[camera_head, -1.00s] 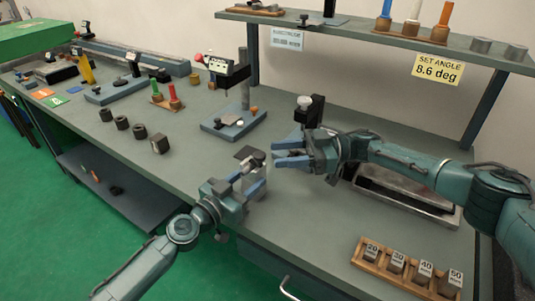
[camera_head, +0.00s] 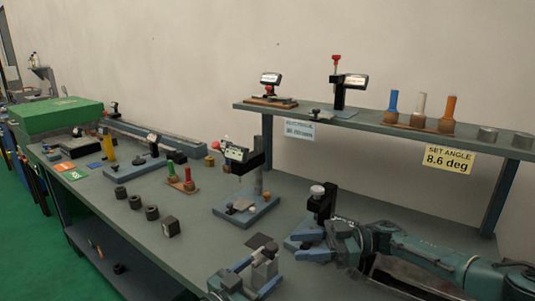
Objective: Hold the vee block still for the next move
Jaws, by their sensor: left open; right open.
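A small grey block (camera_head: 264,270), which looks like the vee block, stands on the bench at the bottom centre, with a pale round part on top. My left gripper (camera_head: 256,273) is open, one blue finger on each side of the block. Whether either finger touches it, I cannot tell. A dark flat plate (camera_head: 260,241) shows just behind the block. My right gripper (camera_head: 306,247) is open and points left, to the right of the block and apart from it. I see nothing between its fingers.
A black stand with a silver knob (camera_head: 318,190) rises just behind my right gripper. A blue-based gauge stand (camera_head: 246,212) is left of it. A shelf (camera_head: 380,125) spans the back right.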

